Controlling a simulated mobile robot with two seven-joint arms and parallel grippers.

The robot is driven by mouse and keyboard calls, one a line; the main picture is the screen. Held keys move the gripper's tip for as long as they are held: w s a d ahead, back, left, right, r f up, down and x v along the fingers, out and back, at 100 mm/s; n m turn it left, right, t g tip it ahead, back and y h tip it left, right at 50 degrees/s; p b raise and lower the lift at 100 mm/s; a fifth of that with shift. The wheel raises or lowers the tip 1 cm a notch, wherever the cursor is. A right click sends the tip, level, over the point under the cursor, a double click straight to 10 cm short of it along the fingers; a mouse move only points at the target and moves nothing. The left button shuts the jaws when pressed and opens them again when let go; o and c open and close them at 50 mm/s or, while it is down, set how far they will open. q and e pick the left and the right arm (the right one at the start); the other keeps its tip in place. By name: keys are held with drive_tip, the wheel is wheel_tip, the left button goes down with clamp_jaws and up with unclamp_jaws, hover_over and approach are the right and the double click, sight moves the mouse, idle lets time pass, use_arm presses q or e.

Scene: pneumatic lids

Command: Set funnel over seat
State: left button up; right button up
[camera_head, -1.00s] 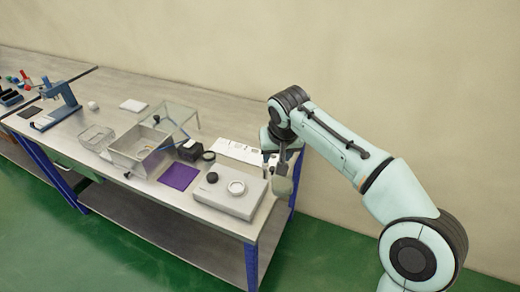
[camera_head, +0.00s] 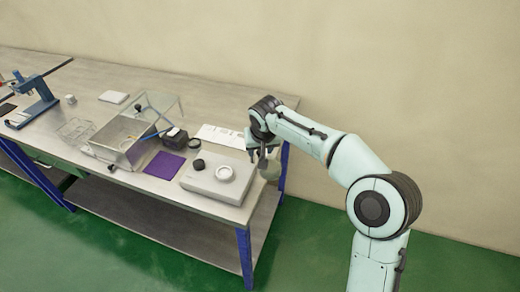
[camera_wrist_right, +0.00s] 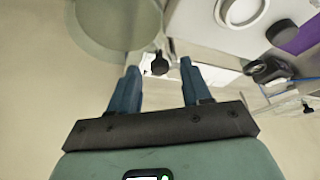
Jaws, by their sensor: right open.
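A flat grey box (camera_head: 205,190) sits at the right front corner of the bench. On its top are a white ring (camera_head: 224,173) and a black knob (camera_head: 198,165). The ring, perhaps the seat, also shows at the top of the right wrist view (camera_wrist_right: 241,10). My right gripper (camera_head: 256,152) is open above the bench, behind and right of the ring. My left gripper is not in view.
A purple mat (camera_head: 165,165) lies left of the box. A steel bin (camera_head: 125,135) with a raised clear lid (camera_head: 160,105) stands farther left. A small black device (camera_head: 174,139) and white sheets (camera_head: 220,134) are behind. The rear bench surface is largely clear.

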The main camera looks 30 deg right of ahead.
drive_tip(key=shift+w+f, duration=0.1)
drive_tip(key=shift+f, duration=0.15)
clamp_jaws()
